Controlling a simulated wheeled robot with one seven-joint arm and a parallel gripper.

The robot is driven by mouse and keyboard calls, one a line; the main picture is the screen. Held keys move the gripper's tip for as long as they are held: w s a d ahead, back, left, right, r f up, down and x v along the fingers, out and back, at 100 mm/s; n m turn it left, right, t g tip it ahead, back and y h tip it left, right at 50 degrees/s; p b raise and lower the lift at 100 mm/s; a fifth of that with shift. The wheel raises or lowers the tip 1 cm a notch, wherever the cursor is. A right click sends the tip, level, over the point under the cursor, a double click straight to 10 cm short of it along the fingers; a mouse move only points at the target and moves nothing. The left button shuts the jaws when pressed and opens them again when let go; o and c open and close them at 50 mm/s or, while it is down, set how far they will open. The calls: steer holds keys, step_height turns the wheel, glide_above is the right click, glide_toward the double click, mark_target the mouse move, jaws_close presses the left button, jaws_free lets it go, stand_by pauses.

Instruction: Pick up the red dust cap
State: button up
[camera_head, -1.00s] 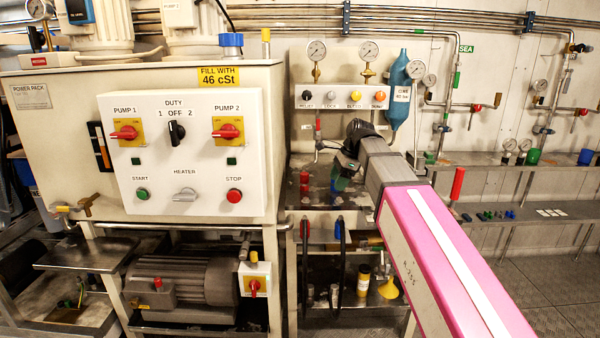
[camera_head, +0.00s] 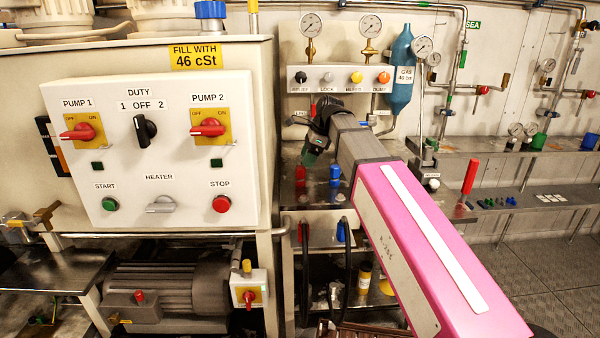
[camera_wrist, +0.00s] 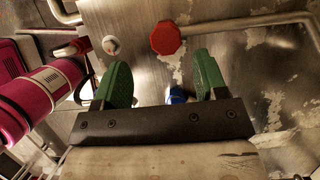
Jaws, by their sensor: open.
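The red dust cap (camera_head: 300,175) stands on the metal bench top in the head view, left of a blue cap (camera_head: 335,174). In the wrist view the red cap (camera_wrist: 165,38) shows as an eight-sided top, beyond the fingertips and roughly in line with the gap between them. My gripper (camera_wrist: 163,78) has green fingers spread apart, with nothing held between them. Part of the blue cap (camera_wrist: 177,95) shows low between the fingers, near the dark gripper body. In the head view my gripper (camera_head: 313,153) hangs above the bench near the red cap, apart from it.
A valve panel (camera_head: 340,88) with several knobs and gauges stands behind the bench. The large white pump panel (camera_head: 150,185) is at the left. Black hoses hang at the bench front.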

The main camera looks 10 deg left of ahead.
mark_target(301, 167)
steer(key=shift+w+a+x, duration=0.1)
steer(key=shift+w+x, duration=0.05)
steer(key=shift+x, duration=1.35)
steer(key=shift+w+a+x, duration=0.1)
steer(key=shift+x, duration=1.45)
steer(key=shift+r, duration=0.1)
steer(key=c, duration=1.2)
